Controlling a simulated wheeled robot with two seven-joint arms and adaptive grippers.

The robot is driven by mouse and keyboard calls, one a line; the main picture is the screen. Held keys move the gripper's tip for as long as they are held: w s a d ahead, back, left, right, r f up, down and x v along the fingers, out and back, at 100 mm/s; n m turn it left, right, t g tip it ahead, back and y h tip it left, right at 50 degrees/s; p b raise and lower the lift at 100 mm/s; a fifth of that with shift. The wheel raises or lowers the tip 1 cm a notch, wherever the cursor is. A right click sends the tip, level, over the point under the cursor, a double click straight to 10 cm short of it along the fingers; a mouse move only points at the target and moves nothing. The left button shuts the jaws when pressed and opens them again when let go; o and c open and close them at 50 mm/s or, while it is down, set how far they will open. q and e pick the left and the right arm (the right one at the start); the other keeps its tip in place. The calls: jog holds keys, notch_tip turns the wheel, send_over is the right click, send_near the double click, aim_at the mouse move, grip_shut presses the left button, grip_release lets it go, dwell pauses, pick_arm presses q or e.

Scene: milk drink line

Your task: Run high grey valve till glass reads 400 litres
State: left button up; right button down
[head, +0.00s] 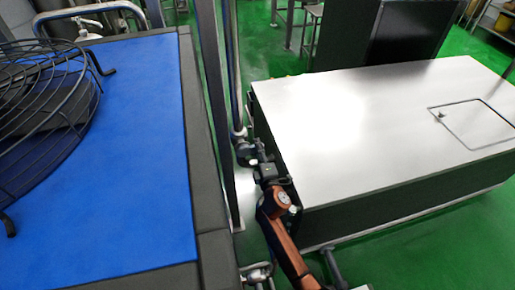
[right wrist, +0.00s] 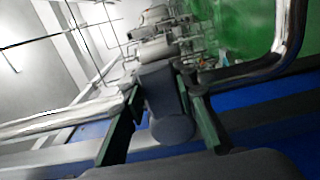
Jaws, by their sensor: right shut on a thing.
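The grey valve handle (right wrist: 160,88) stands between the two green-edged fingers of my right gripper (right wrist: 162,122) in the right wrist view. The gripper is shut on it. In the head view my right gripper (head: 250,158) reaches up to a dark fitting on the vertical pipe (head: 234,75), between the blue-topped table and the steel box. The handle itself is hard to make out there. The sight glass and its litre marks cannot be made out in either view. My left gripper is out of view.
A blue-topped table (head: 150,150) with a black wire fan guard (head: 45,110) stands at the left. A large steel-topped box (head: 370,120) stands close to the right of my right arm. A dark upright post (head: 212,100) stands beside the pipe. Green floor shows around.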

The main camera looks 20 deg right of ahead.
jog(key=shift+f, duration=0.15)
jog(key=c, duration=1.5)
grip_release()
jog(key=s, duration=0.8)
jog(key=s+a, duration=0.1)
jog(key=s, duration=0.3)
